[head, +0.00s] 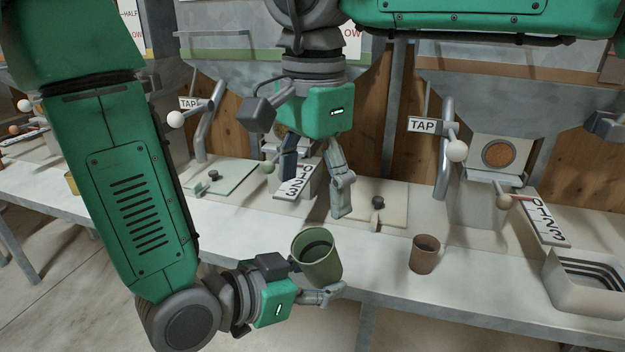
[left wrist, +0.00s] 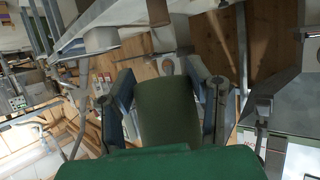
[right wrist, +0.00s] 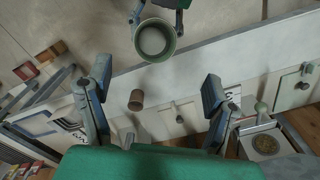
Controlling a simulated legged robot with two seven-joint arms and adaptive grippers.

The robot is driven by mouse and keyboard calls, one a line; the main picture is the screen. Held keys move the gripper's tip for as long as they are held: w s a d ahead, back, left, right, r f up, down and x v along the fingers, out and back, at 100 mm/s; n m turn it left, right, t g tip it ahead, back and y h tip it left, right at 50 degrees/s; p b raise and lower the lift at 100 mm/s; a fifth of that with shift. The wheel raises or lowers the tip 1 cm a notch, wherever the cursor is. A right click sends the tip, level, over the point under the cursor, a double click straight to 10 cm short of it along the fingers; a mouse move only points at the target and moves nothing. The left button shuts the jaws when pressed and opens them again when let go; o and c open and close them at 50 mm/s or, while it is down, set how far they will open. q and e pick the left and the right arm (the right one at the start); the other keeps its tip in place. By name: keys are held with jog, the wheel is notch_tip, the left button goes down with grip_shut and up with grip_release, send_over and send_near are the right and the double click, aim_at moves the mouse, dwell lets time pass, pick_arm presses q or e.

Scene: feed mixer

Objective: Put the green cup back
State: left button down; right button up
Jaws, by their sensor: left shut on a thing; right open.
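The green cup (head: 318,258) is held by my left gripper (head: 312,280) in front of the bench's front edge. It is tilted a little, and its open mouth shows a dark inside. In the left wrist view the cup (left wrist: 168,112) sits between the two fingers (left wrist: 168,105). The right wrist view shows its pale inside (right wrist: 155,40). My right gripper (head: 315,185) is open and empty, pointing down above the bench behind the cup. Its fingers are spread in the right wrist view (right wrist: 155,95).
A brown cup (head: 424,254) stands on the bench (head: 390,280) to the right of the green cup. A grey tray (head: 585,285) is at the far right. TAP levers with round knobs (head: 457,151) and 0123 scales (head: 545,220) line the back. Bare bench lies around the brown cup.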

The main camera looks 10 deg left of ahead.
aim_at(312, 238)
notch_tip(312, 238, down, 12)
jog(key=shift+w+r, duration=0.1)
jog(key=shift+r, duration=0.05)
pick_arm(q)
jog(key=shift+d, duration=0.1)
pick_arm(e)
jog(key=shift+d, duration=0.1)
jog(key=c, duration=1.3)
pick_arm(q)
jog(key=c, duration=0.7)
grip_release()
jog(key=shift+d, duration=0.1)
